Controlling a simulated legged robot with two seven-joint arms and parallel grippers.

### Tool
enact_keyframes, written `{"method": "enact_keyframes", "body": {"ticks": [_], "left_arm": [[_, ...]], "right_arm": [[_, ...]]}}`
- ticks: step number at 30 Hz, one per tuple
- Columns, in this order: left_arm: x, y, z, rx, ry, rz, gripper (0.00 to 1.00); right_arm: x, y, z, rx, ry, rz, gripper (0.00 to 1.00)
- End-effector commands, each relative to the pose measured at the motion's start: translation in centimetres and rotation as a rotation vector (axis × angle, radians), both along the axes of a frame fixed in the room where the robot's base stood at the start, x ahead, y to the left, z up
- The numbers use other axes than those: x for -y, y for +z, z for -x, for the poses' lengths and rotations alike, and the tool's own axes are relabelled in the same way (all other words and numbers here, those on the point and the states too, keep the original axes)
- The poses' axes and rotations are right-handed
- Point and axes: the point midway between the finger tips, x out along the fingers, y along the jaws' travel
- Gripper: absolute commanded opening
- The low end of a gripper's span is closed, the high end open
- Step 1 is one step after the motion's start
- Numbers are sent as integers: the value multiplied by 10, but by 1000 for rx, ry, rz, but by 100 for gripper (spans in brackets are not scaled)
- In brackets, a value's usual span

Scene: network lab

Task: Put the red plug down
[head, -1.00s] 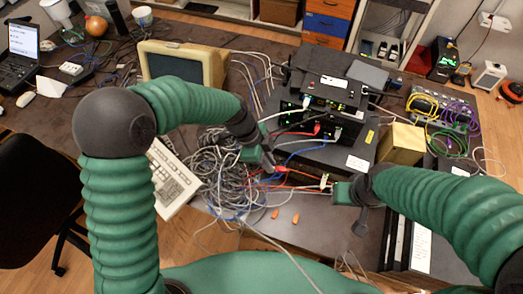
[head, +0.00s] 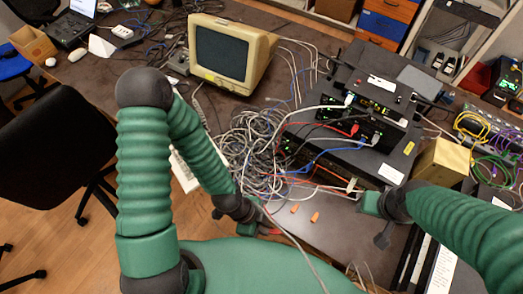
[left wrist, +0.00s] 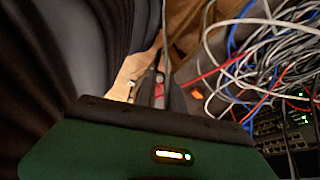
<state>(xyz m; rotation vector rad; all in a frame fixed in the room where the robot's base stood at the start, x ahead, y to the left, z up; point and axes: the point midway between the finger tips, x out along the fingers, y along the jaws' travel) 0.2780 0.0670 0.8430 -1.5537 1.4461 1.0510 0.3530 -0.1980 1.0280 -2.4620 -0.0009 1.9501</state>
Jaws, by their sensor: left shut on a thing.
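The red plug (left wrist: 159,89) shows small between the two dark fingers of my left gripper (left wrist: 158,92) in the left wrist view. The gripper is shut on it, and a grey cable rises from there. In the head view my left gripper (head: 268,231) is low at the table's front edge, left of two small orange pieces; the plug is mostly hidden there. My right gripper (head: 369,204) is by the front right of the black device stack; its fingers do not show clearly.
A tangle of grey cables (head: 245,150) lies left of the black network devices (head: 345,155). Two orange pieces (head: 315,217) lie on the dark table (head: 335,232). A beige monitor (head: 228,52) stands behind, and a tan box (head: 441,162) is at the right.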

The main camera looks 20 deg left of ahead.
Motion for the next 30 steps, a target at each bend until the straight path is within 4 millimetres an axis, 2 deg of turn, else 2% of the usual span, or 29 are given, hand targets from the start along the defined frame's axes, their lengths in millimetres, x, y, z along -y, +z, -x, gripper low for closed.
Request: {"method": "enact_keyframes", "body": {"ticks": [1, 3, 7, 12, 13, 14, 18, 22, 26, 30], "left_arm": [[-4, -13, -10, 10, 3, -2, 0], [-8, -18, -22, 13, 3, -3, 0], [-12, -20, -38, 13, 6, -1, 0], [-15, -20, -49, 9, 3, -4, 0], [-16, -10, -58, 5, 3, 1, 0], [-17, -8, -67, 5, 2, 1, 0], [-27, -11, -106, 3, 0, 1, 0], [-34, -13, -136, 2, 0, 2, 0], [-38, -17, -149, 0, -1, 1, 0], [-38, -39, -149, -3, 0, 2, 0]], "right_arm": [[0, -23, 0, -1, 0, 0, 39], [0, -46, 0, -1, 0, 0, 39], [0, -81, 1, -2, 0, 0, 39], [0, -121, 1, -1, 0, 0, 39], [0, -108, 1, -3, 0, 0, 39], [0, -105, 1, -2, 0, 0, 39], [0, -103, 0, 0, 0, 0, 39], [0, -101, 0, -1, 0, 0, 39], [0, -101, 0, -1, 0, 0, 39], [0, -103, 1, -1, 0, 0, 39]]}}
